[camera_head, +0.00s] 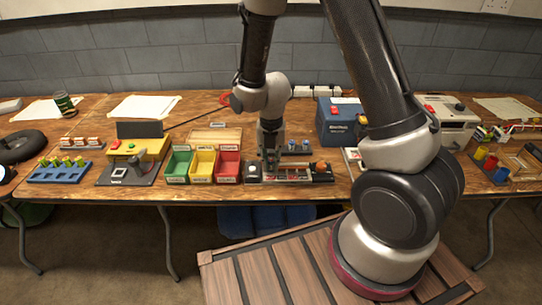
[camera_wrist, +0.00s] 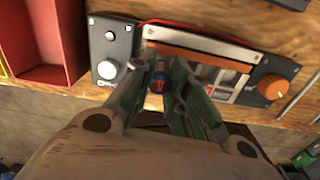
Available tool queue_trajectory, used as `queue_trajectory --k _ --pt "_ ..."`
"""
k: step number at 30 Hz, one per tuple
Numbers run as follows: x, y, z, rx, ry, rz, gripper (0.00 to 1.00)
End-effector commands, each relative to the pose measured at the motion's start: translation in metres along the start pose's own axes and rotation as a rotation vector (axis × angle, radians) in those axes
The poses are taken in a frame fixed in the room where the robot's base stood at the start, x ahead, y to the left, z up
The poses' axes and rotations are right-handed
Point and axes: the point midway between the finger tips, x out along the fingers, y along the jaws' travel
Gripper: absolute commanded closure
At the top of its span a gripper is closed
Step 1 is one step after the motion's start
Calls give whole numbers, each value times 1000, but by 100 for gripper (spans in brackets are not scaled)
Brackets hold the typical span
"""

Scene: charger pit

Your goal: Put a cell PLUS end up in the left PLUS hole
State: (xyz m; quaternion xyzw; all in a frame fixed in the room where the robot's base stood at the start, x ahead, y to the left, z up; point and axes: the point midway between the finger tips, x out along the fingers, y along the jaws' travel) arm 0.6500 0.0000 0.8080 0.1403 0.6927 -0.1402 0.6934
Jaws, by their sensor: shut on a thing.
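My gripper (camera_wrist: 163,76) is shut on a cell (camera_wrist: 159,84) in the wrist view. The cell's near end shows blue with a red mark; which end is PLUS I cannot tell. The charger (camera_wrist: 268,65) lies just beyond the fingertips, with a silver plate, slot-like openings, a white button (camera_wrist: 107,69) and an orange knob (camera_wrist: 272,86). The fingers hide part of its left side, so I cannot tell which hole is the left PLUS hole. In the head view my gripper (camera_head: 269,165) is over the left part of the charger (camera_head: 318,174).
Green (camera_head: 178,165), yellow (camera_head: 203,166) and red (camera_head: 228,167) bins stand left of the charger. A yellow tester-like device (camera_head: 150,146) and a blue rack (camera_head: 58,174) with several cells stand further left. A blue box (camera_head: 338,122) is behind, to the right.

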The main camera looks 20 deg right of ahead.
Motion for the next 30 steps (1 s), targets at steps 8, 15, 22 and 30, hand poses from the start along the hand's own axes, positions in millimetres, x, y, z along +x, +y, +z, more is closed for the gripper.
queue_trajectory --k 8,15,22,30 --pt "2 0 0 0 0 0 100" --pt "1 0 0 0 0 0 100" --pt "4 0 0 0 0 -1 100" --pt "11 0 0 0 0 0 100"
